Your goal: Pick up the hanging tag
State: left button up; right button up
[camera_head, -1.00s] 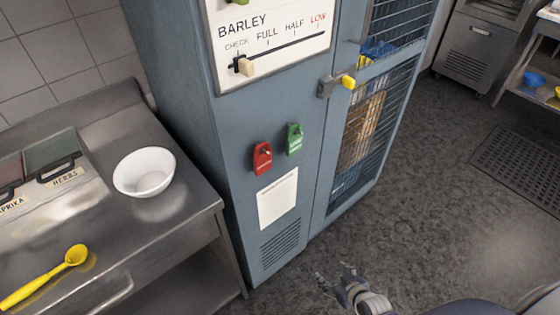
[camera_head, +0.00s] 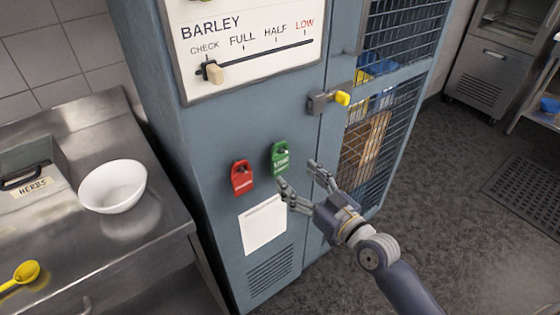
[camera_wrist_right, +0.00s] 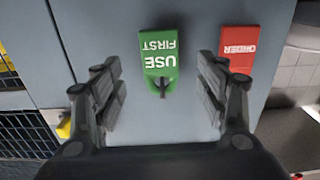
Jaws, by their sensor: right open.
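A green hanging tag (camera_head: 280,158) is on the blue cabinet front. In the right wrist view the green tag (camera_wrist_right: 160,52), upside down, reads "USE FIRST" and appears between my fingers. A red tag (camera_head: 242,177) hangs to its left in the head view; the right wrist view shows the red tag (camera_wrist_right: 238,46) right of my fingers, reading "ORDER". My right gripper (camera_head: 298,174) is open and empty, close to the cabinet, just below and right of the green tag. Nothing shows it touching the tag. My left gripper is not in view.
The blue cabinet (camera_head: 175,160) carries a BARLEY slider board (camera_head: 255,72), a white sheet (camera_head: 264,225) and a yellow-tipped door latch (camera_head: 342,99). A mesh door is on the right. A steel counter at left holds a white bowl (camera_head: 113,186) and a yellow spoon (camera_head: 27,271).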

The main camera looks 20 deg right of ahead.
aim_at(282, 161)
jog(key=shift+w+a+r, duration=0.1)
jog(key=shift+w+a, duration=0.2)
jog(key=shift+w, duration=0.3)
jog(key=shift+w+a+r, duration=0.1)
jog(key=shift+w+r, duration=0.05)
jog(key=shift+w, duration=0.2)
jog(key=p+x, duration=0.1)
jog(key=x, duration=0.2)
jog(key=shift+w+r, duration=0.15)
jog(key=shift+w, duration=0.15)
jog(key=shift+w+a, duration=0.2)
jog(key=shift+w, duration=0.2)
jog(key=c, duration=1)
